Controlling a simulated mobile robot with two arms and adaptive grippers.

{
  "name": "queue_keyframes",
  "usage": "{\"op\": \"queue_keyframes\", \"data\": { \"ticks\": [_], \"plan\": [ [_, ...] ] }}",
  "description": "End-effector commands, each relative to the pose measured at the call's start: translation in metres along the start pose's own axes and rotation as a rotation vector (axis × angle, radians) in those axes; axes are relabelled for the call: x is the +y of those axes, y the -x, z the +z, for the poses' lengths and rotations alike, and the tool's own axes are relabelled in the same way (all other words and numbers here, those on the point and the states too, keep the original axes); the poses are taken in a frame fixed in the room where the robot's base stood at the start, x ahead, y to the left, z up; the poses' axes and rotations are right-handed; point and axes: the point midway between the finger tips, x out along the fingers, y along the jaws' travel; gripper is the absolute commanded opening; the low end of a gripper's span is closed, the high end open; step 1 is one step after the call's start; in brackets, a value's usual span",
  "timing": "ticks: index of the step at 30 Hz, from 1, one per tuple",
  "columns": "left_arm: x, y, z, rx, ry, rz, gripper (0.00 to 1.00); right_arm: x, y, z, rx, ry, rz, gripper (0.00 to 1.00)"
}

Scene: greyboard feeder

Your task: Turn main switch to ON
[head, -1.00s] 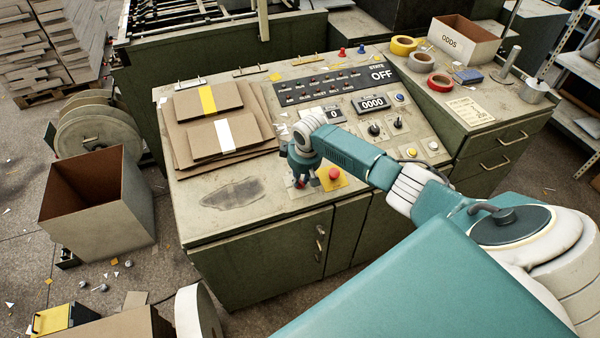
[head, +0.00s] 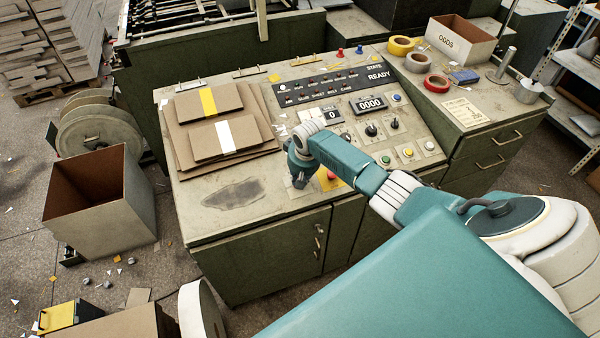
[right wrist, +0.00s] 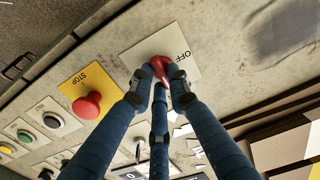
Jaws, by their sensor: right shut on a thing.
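The red main switch (right wrist: 161,66) sits on a white plate marked OFF (right wrist: 184,57) in the right wrist view. My right gripper (right wrist: 164,80) is shut on the red switch, its dark fingers around the knob. In the head view my right gripper (head: 299,182) points down at the front of the console and hides the switch. The ON mark is not visible. My left gripper is not in view.
A red STOP button (right wrist: 88,105) on a yellow plate is close beside the switch. Green, yellow and white buttons (head: 408,152) line the panel's right. Stacked greyboard sheets (head: 222,138) lie left of the arm. Tape rolls (head: 437,83) and an ODDS box (head: 463,40) stand at the right.

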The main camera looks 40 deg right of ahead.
Motion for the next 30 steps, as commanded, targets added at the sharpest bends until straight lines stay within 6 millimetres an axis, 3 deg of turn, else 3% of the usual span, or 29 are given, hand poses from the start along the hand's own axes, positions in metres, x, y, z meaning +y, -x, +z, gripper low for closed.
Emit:
{"op": "queue_keyframes", "data": {
  "ticks": [8,9,12,23,30],
  "plan": [
    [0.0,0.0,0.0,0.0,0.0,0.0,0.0,0.0,0.001,-0.002,0.004,-0.004,-0.001,0.0],
    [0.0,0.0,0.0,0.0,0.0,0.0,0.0,0.0,0.001,-0.002,0.004,-0.004,-0.001,0.18],
    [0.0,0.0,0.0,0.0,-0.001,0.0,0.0,0.0,0.001,-0.002,0.004,-0.003,-0.001,0.35],
    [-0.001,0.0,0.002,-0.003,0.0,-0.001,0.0,0.0,0.003,-0.001,0.003,-0.002,-0.001,0.35],
    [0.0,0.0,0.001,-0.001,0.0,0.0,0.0,0.001,0.032,-0.002,0.006,0.0,-0.001,0.35]
  ]
}}
